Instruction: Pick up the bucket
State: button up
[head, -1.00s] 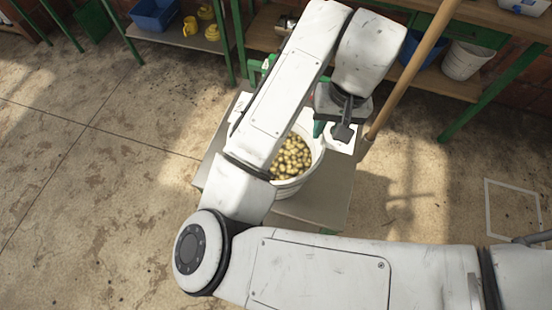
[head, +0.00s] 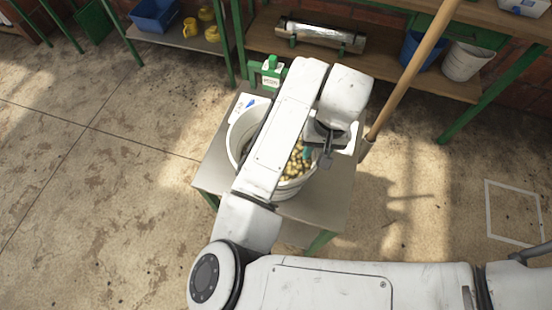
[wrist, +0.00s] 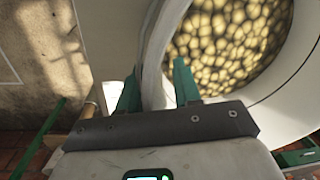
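The white bucket (head: 290,191) stands on a small metal table and is filled with yellowish cherries or beans (head: 300,160). My arm hides much of its left side. My gripper (head: 318,155) is at its right rim, pointing down. In the wrist view, my gripper (wrist: 156,85) has its two green fingers apart. The bucket's wall (wrist: 158,45) runs between them, with one finger on the inner side and one outside. Whether either finger touches the wall cannot be told.
A wooden pole (head: 410,80) rises close right of my gripper. Shelves line the back; the floor at left is open.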

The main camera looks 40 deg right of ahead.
grip_shut()
jog(key=shift+w+r, duration=0.1)
dwell(1.2)
